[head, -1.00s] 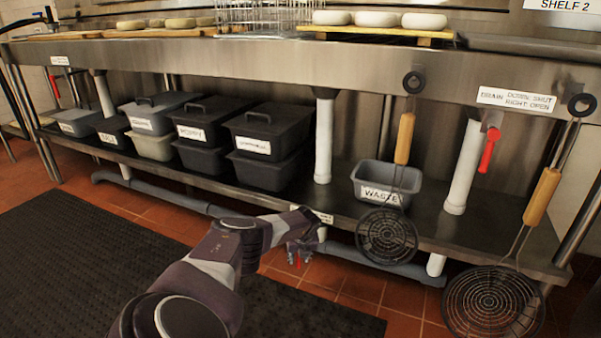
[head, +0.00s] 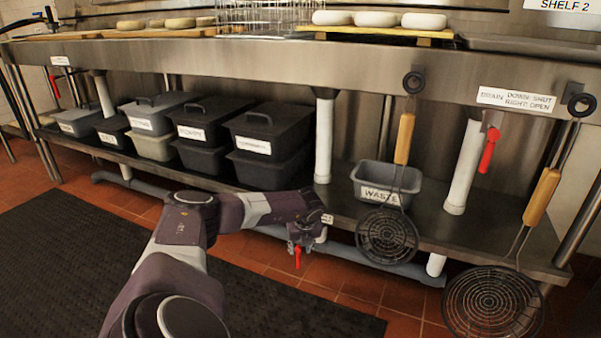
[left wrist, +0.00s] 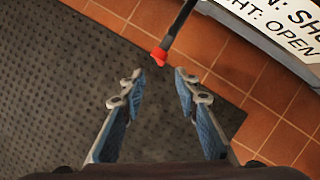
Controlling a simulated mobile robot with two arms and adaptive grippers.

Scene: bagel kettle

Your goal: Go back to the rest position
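My left gripper (head: 298,245) is beside the lower shelf's front edge, at a valve lever with a red end (head: 298,261). In the left wrist view, my left gripper (left wrist: 162,82) is open, with its two fingers apart and nothing between them. The lever's red end (left wrist: 158,55) shows just past the fingertips, and its dark shaft runs up out of the picture. From this view I cannot tell how far the fingertips are from it. My right gripper is not in view.
The steel lower shelf (head: 334,220) holds lidded bins and a grey WASTE tub (head: 381,194). Two skimmers (head: 387,235) (head: 493,302) hang in front at the right. A second red-handled valve (head: 488,150) is at the right. A dark mat (head: 60,270) covers clear floor at the left.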

